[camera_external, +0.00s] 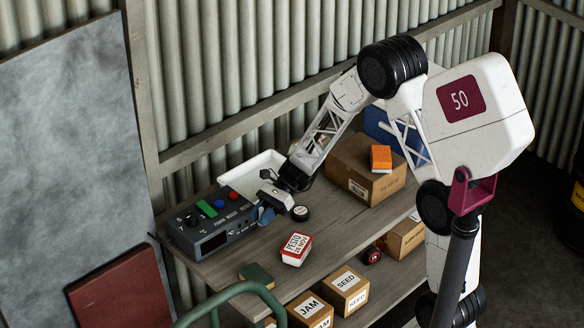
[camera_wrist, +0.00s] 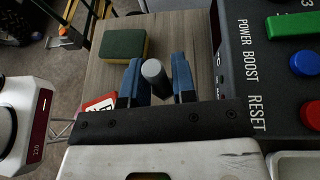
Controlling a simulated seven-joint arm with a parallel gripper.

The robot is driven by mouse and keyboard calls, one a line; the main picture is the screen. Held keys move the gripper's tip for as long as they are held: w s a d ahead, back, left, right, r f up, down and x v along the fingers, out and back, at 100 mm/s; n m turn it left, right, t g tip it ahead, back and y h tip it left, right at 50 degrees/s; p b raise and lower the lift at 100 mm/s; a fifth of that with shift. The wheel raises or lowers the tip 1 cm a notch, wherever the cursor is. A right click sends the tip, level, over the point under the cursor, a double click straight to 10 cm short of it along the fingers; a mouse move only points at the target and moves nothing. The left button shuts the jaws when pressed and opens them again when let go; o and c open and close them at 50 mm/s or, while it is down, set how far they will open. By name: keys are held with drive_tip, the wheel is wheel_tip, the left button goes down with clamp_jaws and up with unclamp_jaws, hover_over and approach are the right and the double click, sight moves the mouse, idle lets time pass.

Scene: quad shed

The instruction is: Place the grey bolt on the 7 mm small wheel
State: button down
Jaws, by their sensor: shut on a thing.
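The grey bolt (camera_wrist: 153,74) stands between the blue fingers of my gripper (camera_wrist: 158,80) in the wrist view, its rounded grey top facing the camera. My gripper is shut on it. In the external view my gripper (camera_external: 265,214) is low over the table, just right of the control box; the bolt cannot be made out there.
The control box (camera_external: 216,232) with coloured buttons stands close beside my gripper. A white tray (camera_external: 252,172) is behind. A red-and-white box (camera_external: 296,249), a green-and-yellow sponge (camera_wrist: 124,44) and a cardboard box (camera_external: 352,170) with an orange block (camera_external: 381,158) also occupy the table.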

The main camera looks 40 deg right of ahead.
drive_tip(key=shift+s+d, duration=0.25)
drive_tip(key=shift+d, duration=0.2)
drive_tip(key=s+d+f+m+t+h, duration=0.1)
drive_tip(key=s+d+m+t+h, duration=0.2)
drive_tip(key=s+d+m+t, duration=0.6)
drive_tip(key=shift+s+d+f+t, duration=0.35)
drive_tip(key=shift+s+d, duration=1.8)
drive_tip(key=shift+d, duration=1)
drive_tip(key=shift+w, duration=0.1)
hover_over(301, 210)
drive_tip(key=shift+w+f, duration=0.15)
drive_tip(key=shift+f, duration=0.55)
drive_tip(key=shift+f, duration=0.1)
drive_tip(key=shift+f, duration=1.7)
drive_tip(key=shift+f, duration=0.1)
